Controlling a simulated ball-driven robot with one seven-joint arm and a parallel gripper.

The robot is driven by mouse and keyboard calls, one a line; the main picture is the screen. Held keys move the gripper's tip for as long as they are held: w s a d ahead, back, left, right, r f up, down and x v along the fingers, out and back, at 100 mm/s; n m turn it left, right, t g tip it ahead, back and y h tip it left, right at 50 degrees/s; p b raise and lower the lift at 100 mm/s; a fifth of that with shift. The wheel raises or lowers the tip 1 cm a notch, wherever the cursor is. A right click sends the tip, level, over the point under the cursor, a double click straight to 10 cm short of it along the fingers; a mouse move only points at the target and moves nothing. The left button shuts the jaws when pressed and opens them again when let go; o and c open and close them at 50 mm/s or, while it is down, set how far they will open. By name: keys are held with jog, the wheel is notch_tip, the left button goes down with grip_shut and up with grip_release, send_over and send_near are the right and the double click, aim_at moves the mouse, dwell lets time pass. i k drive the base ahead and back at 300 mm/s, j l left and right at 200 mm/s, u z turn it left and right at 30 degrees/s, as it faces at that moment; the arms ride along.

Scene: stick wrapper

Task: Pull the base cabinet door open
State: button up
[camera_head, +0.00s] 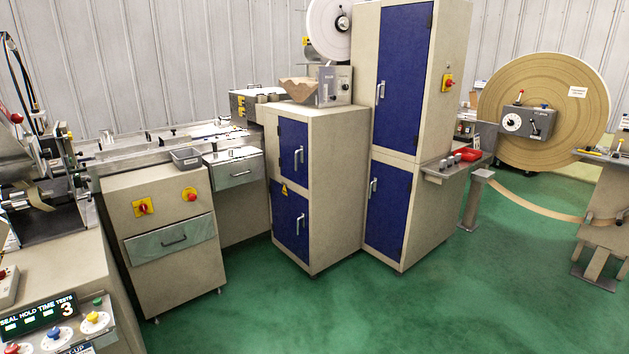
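A beige cabinet (340,190) in the middle of the head view has two blue doors. Its lower door (281,215) has a silver upright handle (300,224) on the right and a yellow warning sticker at the top. Its upper door (288,135) has a similar handle (299,155). To the right, a taller beige cabinet (437,120) has an upper blue door (408,60) and a lower blue door (393,215), with the lower handle (373,188) at its left. All these doors look shut. Which one is the base cabinet door, I cannot tell. My gripper is not in view.
A beige machine cabinet with a drawer (172,242) stands left. A control panel (60,325) is at the near left. A large paper roll (545,98) and a stand (603,220) are right, with a paper strip between. The green floor (370,315) before the doors is clear.

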aim_at(391, 187)
jog(key=i, duration=3)
jog(key=i+j+z, duration=0.1)
jog(key=i, duration=1.35)
